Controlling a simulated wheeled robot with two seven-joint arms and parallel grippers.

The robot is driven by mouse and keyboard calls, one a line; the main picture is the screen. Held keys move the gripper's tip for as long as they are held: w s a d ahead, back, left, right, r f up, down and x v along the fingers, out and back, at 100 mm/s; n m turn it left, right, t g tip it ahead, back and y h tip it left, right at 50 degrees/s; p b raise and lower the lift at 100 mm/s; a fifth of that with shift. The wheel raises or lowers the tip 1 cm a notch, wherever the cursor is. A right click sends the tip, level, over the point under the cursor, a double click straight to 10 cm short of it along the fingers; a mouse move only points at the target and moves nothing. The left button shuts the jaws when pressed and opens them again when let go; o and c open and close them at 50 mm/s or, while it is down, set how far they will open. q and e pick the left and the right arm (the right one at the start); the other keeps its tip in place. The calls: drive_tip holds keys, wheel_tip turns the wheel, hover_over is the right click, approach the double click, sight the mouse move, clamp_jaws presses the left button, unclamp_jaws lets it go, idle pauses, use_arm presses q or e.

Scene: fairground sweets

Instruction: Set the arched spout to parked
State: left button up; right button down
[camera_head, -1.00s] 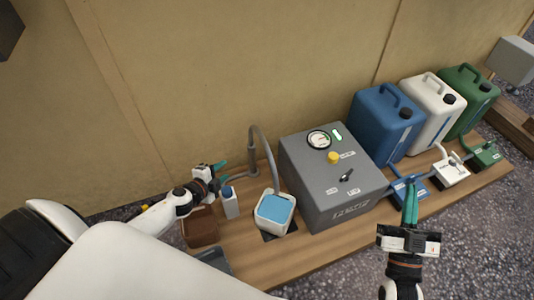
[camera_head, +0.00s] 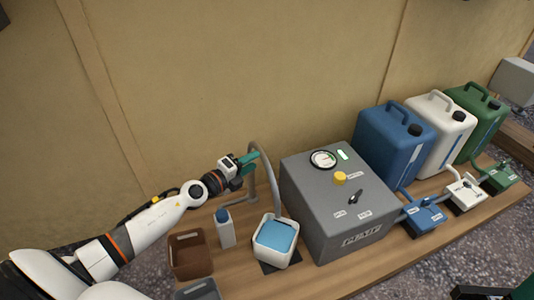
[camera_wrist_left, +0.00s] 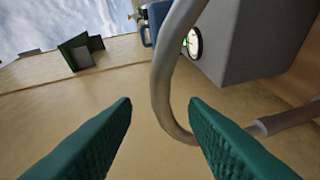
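The arched spout (camera_head: 270,165) is a grey bent tube. It rises beside the grey pump box, and its end comes down at the white tub with blue contents (camera_head: 276,237). My left gripper (camera_head: 249,162) is at the upper part of the spout. In the left wrist view, its green fingers (camera_wrist_left: 160,103) are spread apart and the spout (camera_wrist_left: 162,78) passes across the gap between them. I cannot tell whether either finger touches it. Only a bit of my right gripper (camera_head: 524,288) shows at the bottom right corner; its fingertips are cut off.
The grey pump box (camera_head: 345,205) with gauge and knobs stands right of the spout. A small white bottle (camera_head: 225,230) and a brown bin (camera_head: 190,255) stand left of the tub. Blue, white and green canisters (camera_head: 395,135) stand at the right. A plain wall is behind.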

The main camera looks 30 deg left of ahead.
use_arm(q)
drive_tip(key=b+x, duration=0.1)
drive_tip(key=x, duration=0.6)
drive_tip(key=shift+w+f, duration=0.1)
drive_tip(key=shift+w, duration=0.05)
drive_tip(key=shift+c, duration=0.2)
clamp_jaws()
